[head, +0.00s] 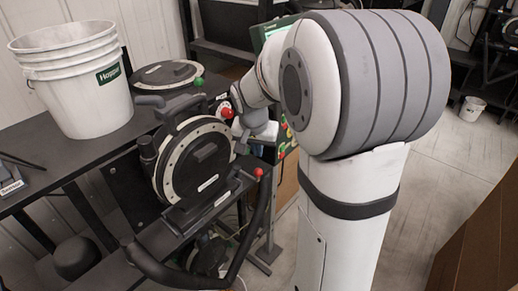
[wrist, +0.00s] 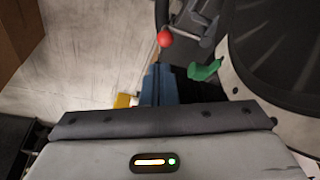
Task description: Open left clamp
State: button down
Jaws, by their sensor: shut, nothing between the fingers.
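The round black seed meter disc with a pale ring (head: 195,160) stands upright on the dark stand. A dark knob-like part (head: 147,150) sits at its left rim. My gripper (head: 246,132) is at the disc's right rim, partly hidden by my arm. In the wrist view a green handle (wrist: 205,70) sits beside the disc's rim (wrist: 232,78), just up and right of my gripper's fingers (wrist: 160,85). The fingers are shut and empty, apart from the green handle. I cannot tell which part is the left clamp.
A red ball on a lever (head: 258,172) is below my gripper; the red ball (wrist: 165,39) also shows in the wrist view. A white bucket stack (head: 80,80) stands on the dark table (head: 45,155). A second disc (head: 166,74) lies behind.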

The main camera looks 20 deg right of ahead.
jog(key=s+a+r+n+y, duration=0.1)
jog(key=s+a+n, duration=0.2)
jog(key=s, duration=0.7)
jog(key=s+a+r+n+y, duration=0.1)
jog(key=s+a+n, duration=0.3)
jog(key=s, duration=0.7)
jog(key=shift+a+r, duration=0.45)
jog(key=shift+r, duration=0.3)
